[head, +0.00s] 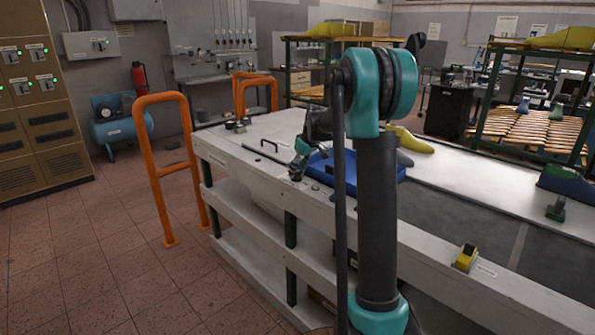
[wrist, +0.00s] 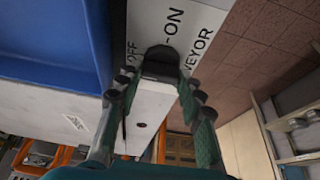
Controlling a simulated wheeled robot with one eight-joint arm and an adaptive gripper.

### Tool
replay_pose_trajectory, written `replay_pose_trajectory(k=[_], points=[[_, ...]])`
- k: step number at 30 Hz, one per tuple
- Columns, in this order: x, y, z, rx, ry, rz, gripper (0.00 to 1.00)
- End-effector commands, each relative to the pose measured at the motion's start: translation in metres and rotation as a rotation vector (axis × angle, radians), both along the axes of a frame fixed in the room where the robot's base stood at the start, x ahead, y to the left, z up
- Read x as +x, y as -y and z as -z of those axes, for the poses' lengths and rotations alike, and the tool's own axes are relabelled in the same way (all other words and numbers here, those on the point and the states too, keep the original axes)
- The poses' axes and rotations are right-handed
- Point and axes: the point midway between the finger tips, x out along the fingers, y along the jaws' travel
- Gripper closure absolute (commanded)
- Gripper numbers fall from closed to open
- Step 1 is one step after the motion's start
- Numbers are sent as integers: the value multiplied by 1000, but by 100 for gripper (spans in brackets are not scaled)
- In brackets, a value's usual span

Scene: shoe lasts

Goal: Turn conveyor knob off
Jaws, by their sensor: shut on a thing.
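The conveyor knob (wrist: 161,58) is black and sits on a light label plate (wrist: 150,20) in the wrist view. The plate reads "OFF", "ON" and part of "CONVEYOR". My gripper (wrist: 158,84) is shut on the knob, with a finger on either side of it. I cannot tell clearly which mark the knob points to. In the head view my gripper (head: 297,166) is low at the near edge of the conveyor table (head: 240,165). The knob cannot be made out clearly there.
A blue tray (head: 342,183) lies right beside my gripper, with a yellow shoe last (head: 410,142) behind it. A small yellow box (head: 466,257) sits on the table's near edge. Orange rails (head: 160,170) stand at the left end. The tiled floor (head: 80,260) there is clear.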

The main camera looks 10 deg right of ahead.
Motion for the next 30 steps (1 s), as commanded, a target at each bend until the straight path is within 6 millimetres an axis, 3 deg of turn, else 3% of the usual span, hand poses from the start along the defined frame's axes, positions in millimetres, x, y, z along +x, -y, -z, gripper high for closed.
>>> replay_pose_trajectory(k=[10, 11, 16, 26, 30], points=[[0, 0, 0, -1, 0, -4, 91], [0, 0, 0, -1, 0, -4, 61], [0, 0, 0, -1, -1, -3, 41], [-1, 1, -2, 0, 0, -2, 41], [-5, 4, -16, 0, 0, -2, 41]])
